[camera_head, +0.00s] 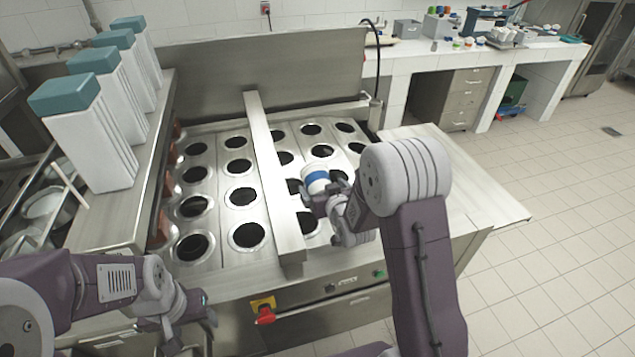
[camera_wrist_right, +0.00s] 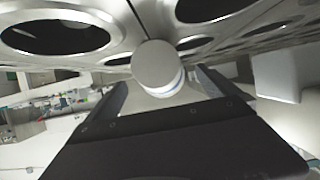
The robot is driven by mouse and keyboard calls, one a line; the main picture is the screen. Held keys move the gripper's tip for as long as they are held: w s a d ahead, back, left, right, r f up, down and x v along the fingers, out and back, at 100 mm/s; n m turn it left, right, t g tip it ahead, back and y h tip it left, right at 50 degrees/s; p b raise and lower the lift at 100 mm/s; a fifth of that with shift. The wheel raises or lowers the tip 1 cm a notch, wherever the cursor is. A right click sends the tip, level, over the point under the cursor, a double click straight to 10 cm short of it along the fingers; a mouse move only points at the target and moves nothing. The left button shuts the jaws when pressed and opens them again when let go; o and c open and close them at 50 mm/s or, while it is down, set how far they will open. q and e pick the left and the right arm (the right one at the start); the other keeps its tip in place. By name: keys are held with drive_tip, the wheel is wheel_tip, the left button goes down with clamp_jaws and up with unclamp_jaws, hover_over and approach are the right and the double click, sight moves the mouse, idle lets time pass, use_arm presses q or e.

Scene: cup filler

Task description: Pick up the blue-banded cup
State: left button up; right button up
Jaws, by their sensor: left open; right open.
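The blue-banded cup (camera_head: 316,179) is white with a blue band and is at my right gripper (camera_head: 322,200), over the right part of the machine top. In the right wrist view the cup (camera_wrist_right: 158,68) shows its pale round end, with a strip of blue at its edge, between the two fingers of my right gripper (camera_wrist_right: 160,88). The jaws are open around it; I cannot tell if a finger touches it. My left gripper (camera_head: 197,318) is open and empty at the lower left, in front of the machine, away from the cup.
The steel machine top has rows of round holes, such as one hole (camera_head: 246,233) near the front. A raised metal bar (camera_head: 268,165) runs across it left of the cup. White dispensers with teal lids (camera_head: 90,130) stand at left. A bare steel side shelf (camera_head: 470,185) is at right.

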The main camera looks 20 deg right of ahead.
drive_tip(key=shift+w+f, duration=0.15)
drive_tip(key=shift+w, duration=0.15)
drive_tip(key=x, duration=0.3)
drive_tip(key=shift+w+f+b, duration=0.15)
drive_tip(key=shift+b, duration=0.2)
drive_tip(key=shift+w+f, duration=0.2)
drive_tip(key=shift+w, duration=0.3)
drive_tip(key=shift+s+r, duration=0.1)
drive_tip(key=shift+s, duration=0.05)
drive_tip(key=c, duration=1.4)
